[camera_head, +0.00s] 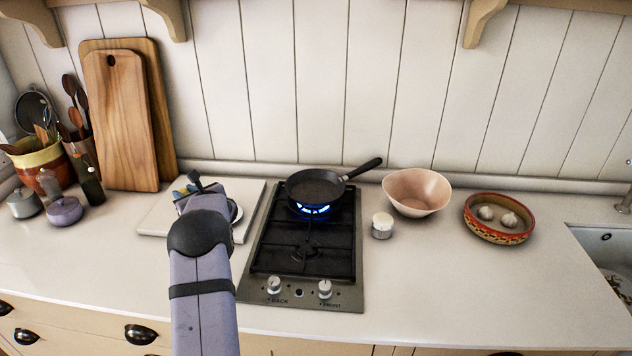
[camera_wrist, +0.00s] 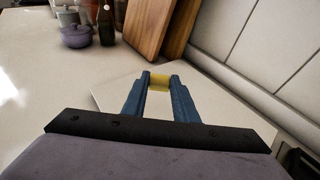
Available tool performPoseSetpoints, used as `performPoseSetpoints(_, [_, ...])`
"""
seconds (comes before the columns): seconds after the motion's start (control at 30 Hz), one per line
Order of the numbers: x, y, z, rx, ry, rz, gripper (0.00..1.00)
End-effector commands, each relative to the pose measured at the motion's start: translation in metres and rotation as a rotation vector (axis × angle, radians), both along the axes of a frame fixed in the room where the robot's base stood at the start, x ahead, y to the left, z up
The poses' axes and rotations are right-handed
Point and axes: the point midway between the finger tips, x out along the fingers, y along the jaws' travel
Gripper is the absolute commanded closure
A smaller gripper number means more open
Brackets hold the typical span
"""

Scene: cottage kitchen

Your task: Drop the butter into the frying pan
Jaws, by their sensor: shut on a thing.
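My gripper (camera_wrist: 160,84) has blue fingers shut on the butter (camera_wrist: 160,79), a small yellow block held between the fingertips. In the head view my gripper (camera_head: 190,187) is over the pale board left of the stove, and the butter cannot be made out clearly there. The dark frying pan (camera_head: 314,186) sits on the back burner of the stove, to the right of my gripper and apart from it. Its handle points right and back. The pan looks empty.
The stove (camera_head: 301,252) has a lit blue flame under the pan. The pale board (camera_head: 158,217) lies left of it. A white jar (camera_head: 382,226), pink bowl (camera_head: 417,190) and garlic dish (camera_head: 499,217) stand right. Wooden boards (camera_head: 124,125) lean behind. The front counter is clear.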

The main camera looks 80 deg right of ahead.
Motion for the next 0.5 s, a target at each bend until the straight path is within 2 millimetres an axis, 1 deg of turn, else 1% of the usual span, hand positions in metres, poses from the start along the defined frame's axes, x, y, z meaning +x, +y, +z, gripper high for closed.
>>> performPoseSetpoints(0.03, [-0.020, -0.015, 0.007, 0.001, 0.001, -0.043, 0.79])
performPoseSetpoints(0.17, [-0.068, -0.046, 0.018, 0.000, -0.001, -0.144, 0.79])
performPoseSetpoints(0.2, [-0.083, -0.055, 0.021, 0.001, -0.001, -0.174, 0.79])
performPoseSetpoints(0.37, [-0.146, -0.086, 0.033, -0.001, 0.000, -0.296, 0.79])
performPoseSetpoints(0.4, [-0.162, -0.093, 0.036, 0.000, 0.000, -0.327, 0.79])
performPoseSetpoints(0.47, [-0.187, -0.102, 0.041, 0.001, -0.001, -0.373, 0.79])
performPoseSetpoints(0.5, [-0.203, -0.108, 0.044, 0.000, -0.001, -0.402, 0.79])
